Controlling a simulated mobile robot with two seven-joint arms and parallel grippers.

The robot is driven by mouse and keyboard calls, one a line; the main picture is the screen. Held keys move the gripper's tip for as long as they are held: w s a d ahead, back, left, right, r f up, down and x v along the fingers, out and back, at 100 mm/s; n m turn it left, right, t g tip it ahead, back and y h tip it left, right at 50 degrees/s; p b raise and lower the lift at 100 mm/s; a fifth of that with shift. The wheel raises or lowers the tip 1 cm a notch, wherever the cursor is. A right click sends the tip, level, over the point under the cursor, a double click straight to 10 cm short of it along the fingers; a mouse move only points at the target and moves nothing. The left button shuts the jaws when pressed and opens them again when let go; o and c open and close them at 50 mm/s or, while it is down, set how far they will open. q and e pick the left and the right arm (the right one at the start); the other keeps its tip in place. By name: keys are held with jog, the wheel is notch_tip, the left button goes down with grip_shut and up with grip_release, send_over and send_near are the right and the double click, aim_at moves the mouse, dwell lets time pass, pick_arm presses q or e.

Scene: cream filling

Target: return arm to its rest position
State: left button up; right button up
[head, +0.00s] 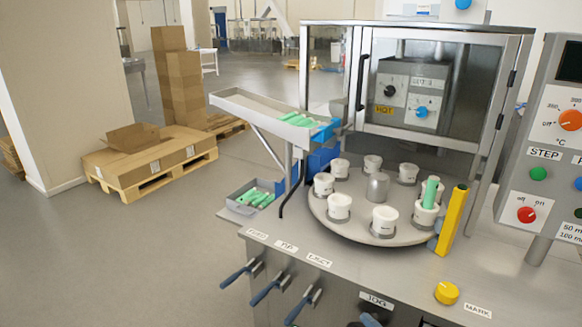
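Neither of my grippers nor either arm shows in the head view. A grey machine bench (330,245) fills the right half. On it a round turntable (340,227) carries several white cups (384,220) around a metal dome (377,187). A green tube (430,192) stands upright in the cup at the right. More green tubes (297,119) lie in the sloping chute (255,108) and in a small grey bin (238,189) below it.
A yellow post (453,220) rises beside the turntable. A glass cabinet (440,90) stands behind it, and a control panel (550,150) stands at the right. Blue-handled levers (268,290) stick out from the bench front. Boxes on a pallet (150,180) stand left; the floor between is clear.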

jog(key=s+d+f+m+g+h, duration=0.3)
jog(key=s+f+m+h, duration=0.1)
jog(key=s+f+m, duration=0.4)
jog(key=s+d+f+m+g+h, duration=0.35)
jog(key=s+f+m, duration=0.3)
jog(key=f, duration=0.25)
pick_arm(q)
notch_tip(320, 180, up, 14)
jog(key=s+a+p, duration=0.1)
jog(key=p, duration=1.7)
jog(key=shift+a+r+m, duration=0.2)
jog(key=shift+a+m, duration=0.05)
jog(key=shift+m, duration=0.05)
pick_arm(e)
notch_tip(320, 180, up, 15)
jog(key=n, duration=0.1)
jog(key=shift+s+d+f+t, duration=0.15)
jog(key=shift+s+d+t, duration=0.2)
jog(key=shift+d, duration=0.1)
pick_arm(q)
jog(key=shift+d+r, duration=0.1)
jog(key=shift+r, duration=0.05)
pick_arm(e)
jog(key=shift+h, duration=0.25)
